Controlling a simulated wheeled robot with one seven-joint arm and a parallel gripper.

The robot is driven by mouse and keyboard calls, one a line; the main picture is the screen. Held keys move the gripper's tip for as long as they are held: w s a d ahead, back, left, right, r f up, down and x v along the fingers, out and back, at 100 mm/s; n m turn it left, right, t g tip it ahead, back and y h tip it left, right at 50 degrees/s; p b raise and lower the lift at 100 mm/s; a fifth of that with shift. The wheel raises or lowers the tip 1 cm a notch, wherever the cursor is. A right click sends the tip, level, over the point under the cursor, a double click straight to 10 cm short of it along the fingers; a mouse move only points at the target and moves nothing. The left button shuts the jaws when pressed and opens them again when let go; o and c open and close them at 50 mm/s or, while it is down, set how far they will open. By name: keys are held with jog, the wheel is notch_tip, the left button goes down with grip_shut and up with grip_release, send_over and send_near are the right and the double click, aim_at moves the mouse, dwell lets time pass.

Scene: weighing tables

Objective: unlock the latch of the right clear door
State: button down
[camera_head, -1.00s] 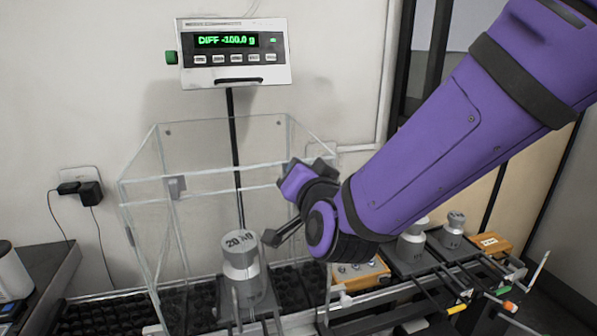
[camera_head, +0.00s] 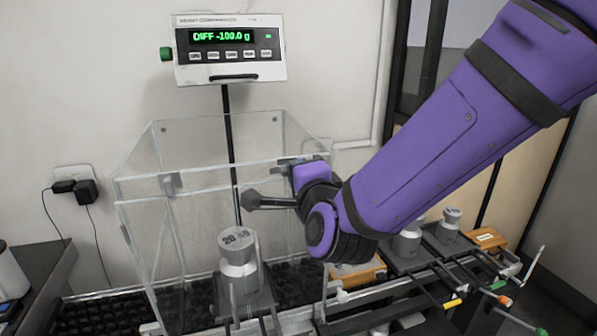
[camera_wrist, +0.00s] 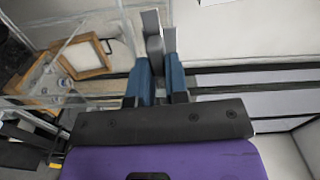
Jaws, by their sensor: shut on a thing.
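The clear enclosure (camera_head: 160,185) stands in the middle of the head view, with clear walls and pale edges. My gripper (camera_wrist: 160,58) is at its right side, where the right clear door would be; my wrist covers much of that side in the head view. In the wrist view its two blue fingers are shut on a grey piece, which looks like the latch (camera_wrist: 154,44). The fingertips are hidden in the head view. I cannot tell from the frames whether the latch is locked.
A large metal weight (camera_head: 240,262) stands at the enclosure's front. A display (camera_head: 230,48) above reads DIFF -100.0 g. Smaller weights (camera_head: 450,226) and rods lie at the right, below my arm. A small grey fitting (camera_head: 170,184) sits on the enclosure's left side.

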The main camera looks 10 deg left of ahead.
jog(key=shift+f+m, duration=0.15)
jog(key=shift+m, duration=0.55)
jog(key=c, duration=1.1)
grip_release()
jog(key=v, duration=1)
jog(key=shift+s+d, duration=0.2)
jog(key=shift+s, duration=0.15)
